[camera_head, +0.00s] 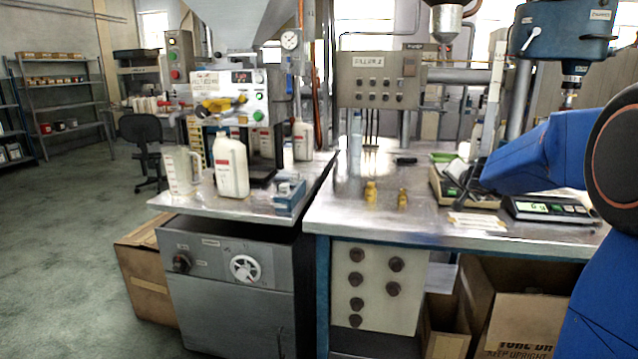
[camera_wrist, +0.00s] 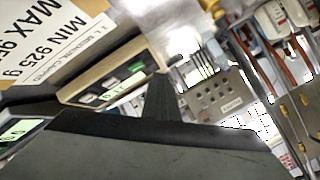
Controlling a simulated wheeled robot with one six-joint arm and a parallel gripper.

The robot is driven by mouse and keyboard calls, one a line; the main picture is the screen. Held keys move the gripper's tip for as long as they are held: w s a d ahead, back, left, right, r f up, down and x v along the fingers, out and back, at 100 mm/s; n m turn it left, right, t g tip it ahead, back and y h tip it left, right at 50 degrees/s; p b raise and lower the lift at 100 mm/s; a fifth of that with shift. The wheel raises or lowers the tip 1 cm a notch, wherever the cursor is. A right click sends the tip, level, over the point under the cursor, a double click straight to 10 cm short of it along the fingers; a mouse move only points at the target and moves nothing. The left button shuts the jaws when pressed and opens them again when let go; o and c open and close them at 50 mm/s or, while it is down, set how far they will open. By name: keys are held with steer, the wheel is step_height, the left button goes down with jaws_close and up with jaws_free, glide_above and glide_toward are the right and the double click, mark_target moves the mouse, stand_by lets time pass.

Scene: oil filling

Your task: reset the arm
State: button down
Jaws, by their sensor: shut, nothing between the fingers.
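My arm (camera_head: 545,155) is blue and reaches in from the right, over the right part of the metal bench (camera_head: 400,225). In the wrist view my gripper (camera_wrist: 162,82) is a dark narrow wedge with its fingers together and nothing between them. The wrist view is tilted and shows a printed label (camera_wrist: 50,35) close by at upper left.
Two small brass fittings (camera_head: 370,191) stand mid-bench. A white bottle (camera_head: 231,167) and a clear jug (camera_head: 181,170) stand on the left bench. A blue machine head (camera_head: 562,35) hangs above my arm. Open cardboard boxes (camera_head: 515,318) lie under the bench. Floor at left is clear.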

steer(key=s+a+n+g+y, duration=0.2)
steer(key=s+a+n+y, duration=0.5)
steer(key=s+a, duration=1.45)
steer(key=s+f+n+g+h, duration=0.1)
steer(key=s+f, duration=0.3)
steer(key=s, duration=0.5)
steer(key=s+d+f+n+g+h, duration=0.1)
steer(key=s+f, duration=0.4)
steer(key=s, duration=0.5)
steer(key=s+d+f+n+g+h, duration=0.1)
steer(key=s+f+g+h, duration=0.2)
steer(key=s, duration=0.7)
steer(key=shift+s+f+g, duration=0.25)
steer(key=shift+f+g, duration=0.45)
steer(key=shift+f, duration=0.2)
